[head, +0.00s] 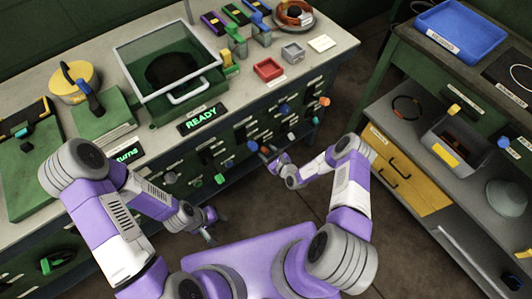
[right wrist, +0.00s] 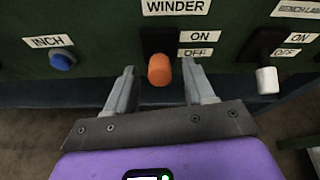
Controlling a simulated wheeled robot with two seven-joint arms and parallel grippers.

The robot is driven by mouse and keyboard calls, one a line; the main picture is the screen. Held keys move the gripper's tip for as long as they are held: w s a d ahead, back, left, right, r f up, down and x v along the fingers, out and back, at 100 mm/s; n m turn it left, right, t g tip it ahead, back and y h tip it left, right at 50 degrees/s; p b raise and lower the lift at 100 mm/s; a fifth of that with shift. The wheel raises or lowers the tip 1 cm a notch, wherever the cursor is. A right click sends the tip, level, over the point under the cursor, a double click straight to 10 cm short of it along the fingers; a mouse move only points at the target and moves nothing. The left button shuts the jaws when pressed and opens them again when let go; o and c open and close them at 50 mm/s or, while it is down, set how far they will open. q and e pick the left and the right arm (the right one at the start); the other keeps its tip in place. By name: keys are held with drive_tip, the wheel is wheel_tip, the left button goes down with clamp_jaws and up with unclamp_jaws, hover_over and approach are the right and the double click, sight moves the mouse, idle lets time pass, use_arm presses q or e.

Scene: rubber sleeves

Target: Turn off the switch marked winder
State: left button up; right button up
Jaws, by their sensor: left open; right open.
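The winder switch has an orange lever (right wrist: 159,70) on a black base under the WINDER label (right wrist: 176,7) in the right wrist view. The ON label (right wrist: 207,36) and the OFF label (right wrist: 195,52) are right of its base. The lever's tip points outward and sits lower than the OFF label; I cannot tell its setting for certain. My right gripper (right wrist: 160,88) is open, its fingers on either side of the lever with gaps. In the head view my right gripper (head: 271,154) is at the bench's front panel. My left gripper (head: 213,226) is open and empty, low before the bench.
A blue INCH button (right wrist: 62,59) is left of the lever, and a white lever (right wrist: 267,80) with its own ON and OFF labels is right. A lit READY sign (head: 202,119) is on the bench. A shelf unit with yellow drawers (head: 403,171) stands right, across open floor.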

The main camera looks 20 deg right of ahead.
drive_tip(key=shift+x, duration=0.85)
clamp_jaws()
drive_tip(key=shift+s+f+t+b, duration=0.1)
drive_tip(key=shift+f+t+b, duration=0.25)
drive_tip(key=shift+b, duration=0.4)
drive_tip(key=shift+f+t+y+b, duration=0.45)
drive_tip(key=shift+f+t+b, duration=0.1)
drive_tip(key=shift+t+b, duration=0.65)
drive_tip(key=shift+f+t+y+b, duration=0.4)
drive_tip(key=shift+f+t+b, duration=0.15)
drive_tip(key=shift+t+b, duration=0.55)
drive_tip(key=shift+f+t+y+b, duration=0.55)
drive_tip(key=shift+t+b, duration=0.4)
drive_tip(key=shift+b, duration=0.45)
drive_tip(key=shift+f, duration=0.1)
